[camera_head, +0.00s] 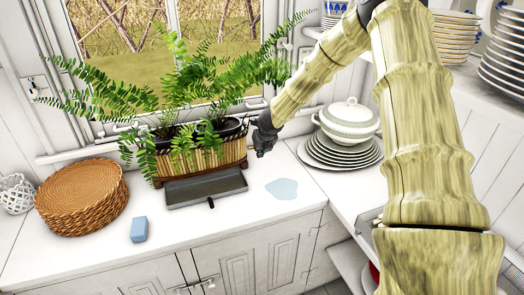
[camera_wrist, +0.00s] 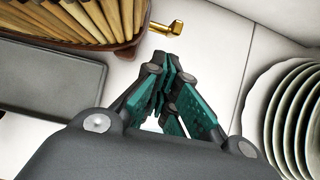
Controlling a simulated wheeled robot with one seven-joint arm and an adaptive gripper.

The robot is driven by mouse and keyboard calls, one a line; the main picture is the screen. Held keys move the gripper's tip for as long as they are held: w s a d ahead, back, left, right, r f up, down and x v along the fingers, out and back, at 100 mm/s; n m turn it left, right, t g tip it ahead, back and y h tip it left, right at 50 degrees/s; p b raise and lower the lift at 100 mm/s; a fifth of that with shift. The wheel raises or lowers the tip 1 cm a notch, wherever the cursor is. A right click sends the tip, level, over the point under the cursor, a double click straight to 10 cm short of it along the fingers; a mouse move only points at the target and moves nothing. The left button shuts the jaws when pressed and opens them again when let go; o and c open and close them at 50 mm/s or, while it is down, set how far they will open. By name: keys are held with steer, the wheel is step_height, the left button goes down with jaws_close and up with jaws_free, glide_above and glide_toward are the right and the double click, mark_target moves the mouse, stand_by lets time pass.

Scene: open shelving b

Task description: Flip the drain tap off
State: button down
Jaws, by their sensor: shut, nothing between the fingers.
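The drain tap (camera_wrist: 167,27) is a small brass fitting at the right end of the planter (camera_wrist: 70,35); it shows in the wrist view. In the head view the planter (camera_head: 205,160) is a slatted wooden box with ferns on the white counter, and I cannot make out the tap there. My gripper (camera_wrist: 167,65) is shut and empty. Its fingertips are close to the tap with a visible gap in the wrist view. In the head view my gripper (camera_head: 263,148) is beside the planter's right end.
A grey tray (camera_head: 205,189) lies in front of the planter, with a puddle (camera_head: 282,189) to its right. Stacked plates with a lidded tureen (camera_head: 347,120) stand close on the right. A blue sponge (camera_head: 139,229) and woven mats (camera_head: 82,195) are at left.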

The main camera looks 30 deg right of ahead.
steer(key=shift+w+d+r+p, duration=0.2)
steer(key=shift+w+p, duration=0.1)
steer(key=shift+w, duration=0.3)
steer(key=shift+w+d+r+p, duration=0.15)
steer(key=shift+w+r+p, duration=0.4)
steer(key=shift+p, duration=0.4)
steer(key=shift+w+d+r+p, duration=0.15)
steer(key=shift+w+r+p, duration=0.15)
steer(key=shift+w+p, duration=0.5)
steer(key=shift+s, duration=0.2)
steer(key=shift+r, duration=0.1)
steer(key=shift+r+p, duration=0.65)
steer(key=shift+p, duration=0.2)
